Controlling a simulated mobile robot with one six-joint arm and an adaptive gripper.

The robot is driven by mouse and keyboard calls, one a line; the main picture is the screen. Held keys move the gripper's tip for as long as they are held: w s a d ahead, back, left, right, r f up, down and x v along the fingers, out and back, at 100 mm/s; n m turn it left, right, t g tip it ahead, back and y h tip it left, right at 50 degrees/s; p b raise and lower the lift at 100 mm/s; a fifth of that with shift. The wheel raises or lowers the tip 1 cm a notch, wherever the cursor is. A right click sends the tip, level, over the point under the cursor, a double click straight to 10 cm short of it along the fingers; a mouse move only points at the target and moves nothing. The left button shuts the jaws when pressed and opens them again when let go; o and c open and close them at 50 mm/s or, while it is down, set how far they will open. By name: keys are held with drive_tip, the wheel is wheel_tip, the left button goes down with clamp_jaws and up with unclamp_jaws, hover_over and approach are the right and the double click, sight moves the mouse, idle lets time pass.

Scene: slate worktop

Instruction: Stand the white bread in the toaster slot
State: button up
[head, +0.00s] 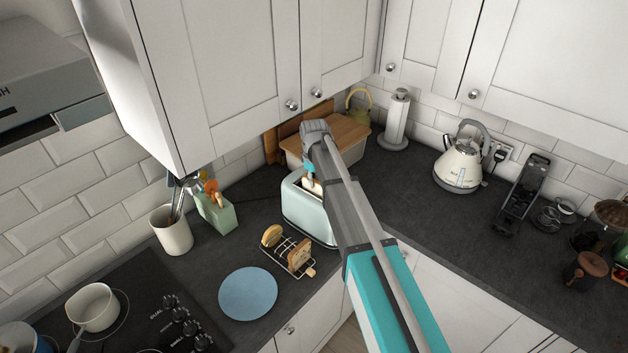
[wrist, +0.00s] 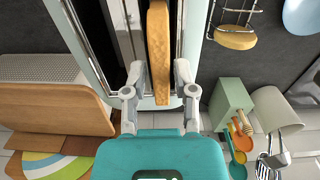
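The white bread (wrist: 158,45) is seen edge-on in the wrist view, upright, with its tan crust towards me. My gripper (wrist: 160,75) has one finger on each side of it, close against its faces. The pale blue toaster (head: 304,208) is under my gripper (head: 310,178); its metal-edged slots (wrist: 124,30) show in the wrist view. The bread lines up with the slot on the right there; how deep it sits is hidden. In the head view the bread (head: 313,188) is a small pale patch at the toaster top, partly covered by my arm.
A wire toast rack (head: 287,257) with other bread slices stands in front of the toaster, beside a blue plate (head: 248,293). A green utensil holder (head: 216,213) is at left. A wooden-lidded bread bin (head: 335,137) stands behind. Cabinets hang above.

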drive_tip(key=shift+o, duration=0.8)
drive_tip(key=shift+r, duration=0.1)
wheel_tip(320, 180, up, 8)
drive_tip(key=p, duration=0.8)
drive_tip(key=shift+r+p, duration=0.25)
drive_tip(key=shift+p, duration=0.15)
wheel_tip(320, 180, up, 5)
drive_tip(key=p, duration=0.5)
idle(1.1)
